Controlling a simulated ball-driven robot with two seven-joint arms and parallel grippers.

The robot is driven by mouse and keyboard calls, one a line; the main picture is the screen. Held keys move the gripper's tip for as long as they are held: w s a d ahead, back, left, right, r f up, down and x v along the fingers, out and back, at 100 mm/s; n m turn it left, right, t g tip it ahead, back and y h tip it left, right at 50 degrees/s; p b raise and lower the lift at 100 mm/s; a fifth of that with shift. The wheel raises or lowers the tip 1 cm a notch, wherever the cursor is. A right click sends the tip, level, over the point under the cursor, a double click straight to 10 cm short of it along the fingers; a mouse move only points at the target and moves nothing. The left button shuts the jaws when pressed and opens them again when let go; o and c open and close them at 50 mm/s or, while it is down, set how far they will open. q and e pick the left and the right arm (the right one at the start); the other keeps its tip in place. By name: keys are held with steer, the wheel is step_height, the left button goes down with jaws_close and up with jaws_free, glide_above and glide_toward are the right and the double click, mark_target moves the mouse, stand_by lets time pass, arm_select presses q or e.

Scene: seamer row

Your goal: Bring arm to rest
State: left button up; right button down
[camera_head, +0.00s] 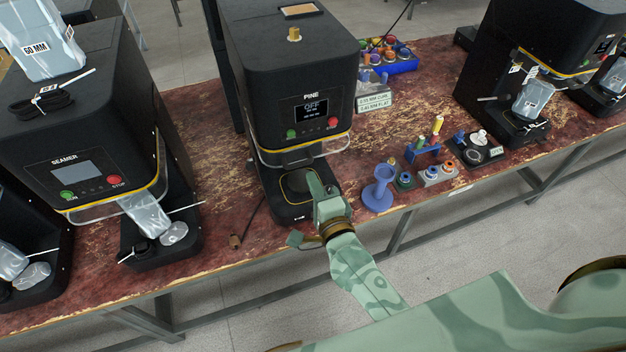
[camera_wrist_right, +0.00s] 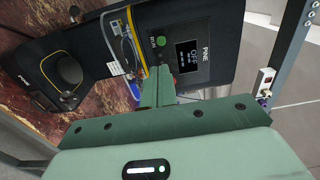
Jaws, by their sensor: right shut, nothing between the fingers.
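My right gripper (camera_head: 315,183), green, is in front of the middle black machine labelled PINE (camera_head: 295,75), over the right front of its base. It is shut and empty. In the right wrist view its closed fingers (camera_wrist_right: 158,85) point toward the machine's front panel, whose screen (camera_wrist_right: 188,55) reads OFF. The machine's round base plate (camera_wrist_right: 68,68) shows at the left of that view. I cannot tell whether the gripper touches the machine. My left gripper is in neither view.
A SEAMER machine (camera_head: 85,130) stands to the left with a bag at its base. Right of the gripper are a blue spool-shaped stand (camera_head: 378,188), small holders (camera_head: 438,174) and a blue bin (camera_head: 395,66). The table's front edge (camera_head: 440,198) runs below; open floor lies beyond it.

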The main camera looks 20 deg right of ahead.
steer(key=shift+s, duration=0.15)
stand_by(0.5)
steer(key=s+f+n+g+y+b, duration=0.1)
steer(key=s+f+n+g+b, duration=0.25)
steer(key=f, duration=0.75)
steer(key=s+f+n+g+b, duration=0.15)
steer(key=s+f+n, duration=0.4)
steer(key=f, duration=0.65)
steer(key=s+f+n+g+y+b, duration=0.15)
steer(key=s+f+n+g, duration=0.35)
steer(key=f, duration=0.6)
steer(key=s+d+f+n+g+h+b, duration=0.1)
steer(key=s+d+f+n+g+b, duration=0.1)
steer(key=s+f+b, duration=0.3)
steer(key=s+d+f+n+g+h+b, duration=0.1)
steer(key=s+d+f+b, duration=0.4)
steer(key=s+f, duration=0.8)
steer(key=s+d+f+n+g+h+b, duration=0.1)
steer(key=s+d+f+n+g+b, duration=0.2)
steer(key=s+f, duration=0.6)
step_height(320, 180, down, 2)
steer(key=shift+s+d+f+n+g+b, duration=0.35)
steer(key=shift+n+g+b, duration=0.3)
steer(key=shift+b, duration=0.6)
steer(key=shift+r, duration=0.15)
